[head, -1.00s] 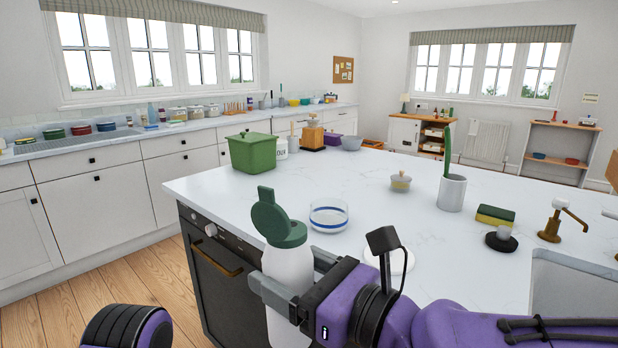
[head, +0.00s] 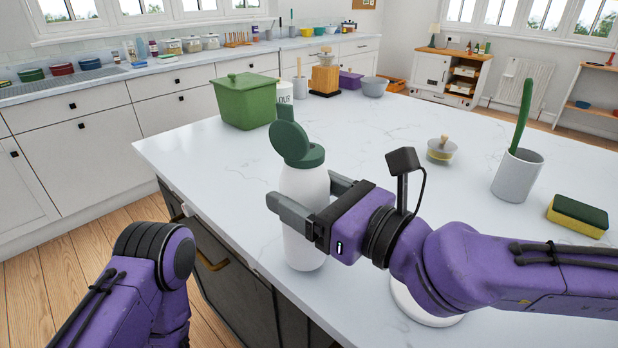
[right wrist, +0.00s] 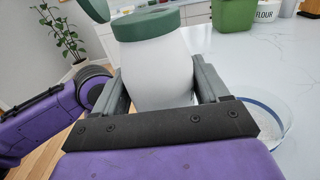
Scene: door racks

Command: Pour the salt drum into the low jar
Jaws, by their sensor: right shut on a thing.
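The salt drum (head: 304,235) is a white bottle with a green cap, its flip lid standing open. My right gripper (head: 303,190) is shut around its body and holds it roughly upright over the near left part of the island; its height above the top is unclear. The drum also fills the middle of the right wrist view (right wrist: 155,75). The low jar (right wrist: 272,122), clear glass with a blue band, stands right of the gripper in the right wrist view. In the head view it is hidden behind the drum and gripper. My left arm shows at lower left, its gripper out of view.
A green lidded box (head: 247,103) and a flour canister (head: 285,92) stand behind the drum. A small lidded pot (head: 441,151), a grey cup (head: 517,175) with a green stem and a sponge (head: 578,215) are to the right. A white round dish (head: 425,307) lies under my right arm.

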